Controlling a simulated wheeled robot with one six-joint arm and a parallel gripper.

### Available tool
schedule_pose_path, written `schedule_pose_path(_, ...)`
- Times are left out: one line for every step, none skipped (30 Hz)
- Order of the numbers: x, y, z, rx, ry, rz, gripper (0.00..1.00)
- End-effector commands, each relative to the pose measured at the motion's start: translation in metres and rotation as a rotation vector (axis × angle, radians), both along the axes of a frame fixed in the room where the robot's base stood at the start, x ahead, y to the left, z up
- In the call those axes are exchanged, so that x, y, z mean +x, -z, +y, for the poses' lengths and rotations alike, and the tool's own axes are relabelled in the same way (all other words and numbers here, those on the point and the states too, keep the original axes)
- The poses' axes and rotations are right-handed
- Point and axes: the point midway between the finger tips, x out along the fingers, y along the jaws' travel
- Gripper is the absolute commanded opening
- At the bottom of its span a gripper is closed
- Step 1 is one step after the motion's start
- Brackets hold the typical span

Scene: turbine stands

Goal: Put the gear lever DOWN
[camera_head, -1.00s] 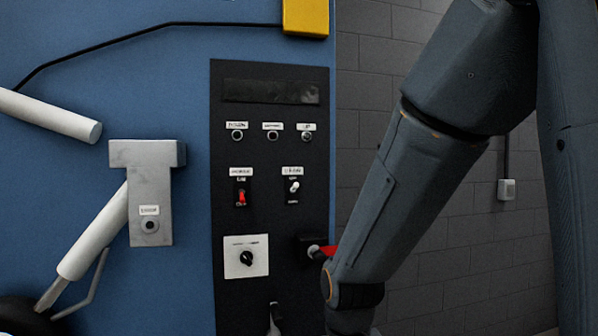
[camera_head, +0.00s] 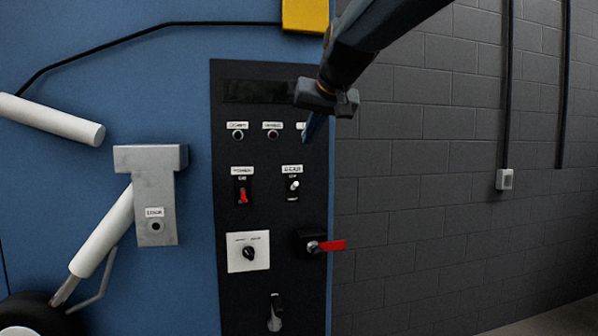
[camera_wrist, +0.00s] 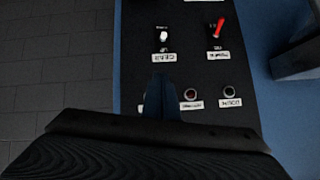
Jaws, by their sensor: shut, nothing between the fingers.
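The gear lever (camera_head: 294,185) is a small white-tipped toggle on a dark plate under the "GEAR" label, on the black control panel (camera_head: 270,225). Its tip appears to point up, towards the label. The wrist view shows the lever (camera_wrist: 163,35) upside down, above its label and ahead of the fingers. My gripper (camera_head: 308,135) is shut and empty. It is above and slightly right of the lever, in front of the upper row of buttons, and hides part of the right one. The fingers (camera_wrist: 162,80) appear apart from the lever.
A red-tipped toggle (camera_head: 242,196) sits left of the gear lever. Below are a rotary knob (camera_head: 249,253), a red handle (camera_head: 330,245) sticking out rightwards and a lower lever (camera_head: 275,315). A grey bracket (camera_head: 150,165) stands out at left. Right of the panel is open.

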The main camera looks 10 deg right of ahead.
Motion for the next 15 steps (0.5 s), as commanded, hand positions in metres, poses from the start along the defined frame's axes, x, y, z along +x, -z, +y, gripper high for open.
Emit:
schedule_pose_path(0.0, 0.0, 0.0, 0.0, 0.0, 0.0, 0.0)
schedule_pose_path(0.0, 0.001, 0.0, 0.0, 0.0, 0.001, 0.0)
schedule_pose_path(0.001, 0.001, 0.0, 0.0, 0.0, 0.001, 0.0)
schedule_pose_path(0.002, 0.002, 0.0, 0.0, 0.0, 0.002, 0.0)
schedule_pose_path(0.003, 0.003, 0.0, 0.0, -0.001, 0.003, 0.0)
schedule_pose_path(0.006, 0.005, 0.0, 0.0, -0.001, 0.003, 0.0)
schedule_pose_path(0.008, 0.007, 0.001, 0.0, -0.001, 0.003, 0.0)
schedule_pose_path(0.011, 0.009, 0.001, 0.0, -0.001, 0.003, 0.0)
schedule_pose_path(0.016, 0.013, 0.001, 0.0, 0.0, 0.005, 0.0)
schedule_pose_path(0.02, 0.017, 0.001, 0.0, 0.0, 0.006, 0.0)
schedule_pose_path(0.024, 0.019, 0.002, -0.001, -0.001, 0.005, 0.0)
schedule_pose_path(0.03, 0.024, 0.002, -0.001, -0.001, 0.006, 0.0)
schedule_pose_path(0.035, 0.028, 0.002, -0.001, -0.001, 0.006, 0.0)
schedule_pose_path(0.039, 0.031, 0.003, -0.001, -0.001, 0.006, 0.0)
schedule_pose_path(0.046, 0.036, 0.003, -0.001, -0.001, 0.006, 0.0)
